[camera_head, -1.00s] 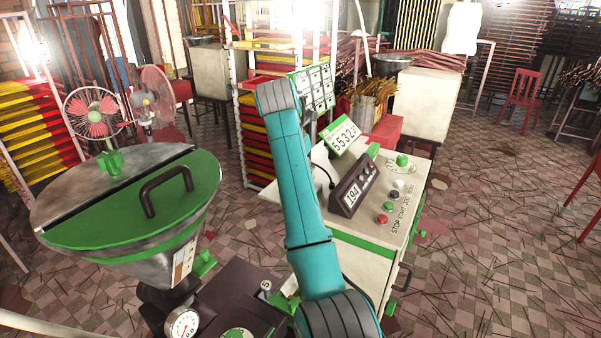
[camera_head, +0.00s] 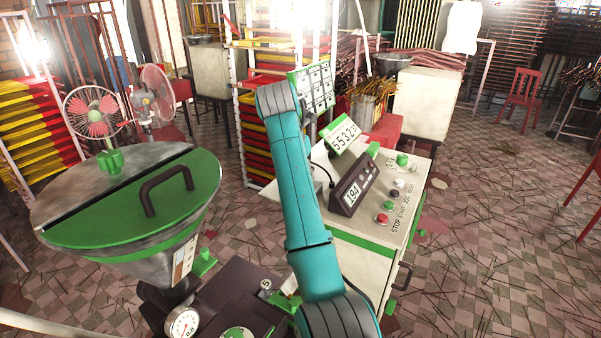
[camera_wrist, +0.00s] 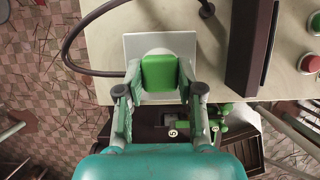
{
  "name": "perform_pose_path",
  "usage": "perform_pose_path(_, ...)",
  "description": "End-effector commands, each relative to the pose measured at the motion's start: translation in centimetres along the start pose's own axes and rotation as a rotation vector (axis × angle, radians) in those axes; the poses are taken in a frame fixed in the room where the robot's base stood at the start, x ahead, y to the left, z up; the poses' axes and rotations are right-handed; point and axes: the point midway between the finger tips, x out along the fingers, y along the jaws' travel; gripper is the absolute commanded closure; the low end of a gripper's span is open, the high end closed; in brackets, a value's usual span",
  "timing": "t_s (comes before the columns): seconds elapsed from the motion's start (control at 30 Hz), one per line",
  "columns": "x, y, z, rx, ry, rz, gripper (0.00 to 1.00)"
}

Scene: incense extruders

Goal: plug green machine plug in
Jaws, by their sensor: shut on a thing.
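In the wrist view my gripper (camera_wrist: 158,90) has its two fingers closed on a green block, which I take to be the plug (camera_wrist: 158,73). A pale square plate (camera_wrist: 185,45) lies right behind the plug; I cannot tell whether the plug is seated in it. A dark cable (camera_wrist: 72,38) loops from a round fitting on the cabinet top around the left and runs in behind the plate. The cream cabinet with green trim (camera_head: 400,215) carries buttons and displays. In the head view my gripper is hidden behind my teal arm.
A dark display box (camera_head: 352,186) stands on the cabinet right of my arm. A steel hopper with a green lid (camera_head: 140,215) stands at left, above a dark machine (camera_head: 240,300). Fans and racks stand behind. Floor at right is largely open.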

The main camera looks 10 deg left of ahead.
Motion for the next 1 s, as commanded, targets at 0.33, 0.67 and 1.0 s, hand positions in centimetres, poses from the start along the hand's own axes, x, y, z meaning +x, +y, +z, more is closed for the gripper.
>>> perform_pose_path(0.33,0.41,0.0,-0.18,0.0,0.0,0.0,0.46)
perform_pose_path(0.67,0.44,-0.01,-0.19,0.0,0.001,0.0,0.34)
perform_pose_path(1.0,-0.37,0.0,0.15,0.0,0.0,0.0,0.34)
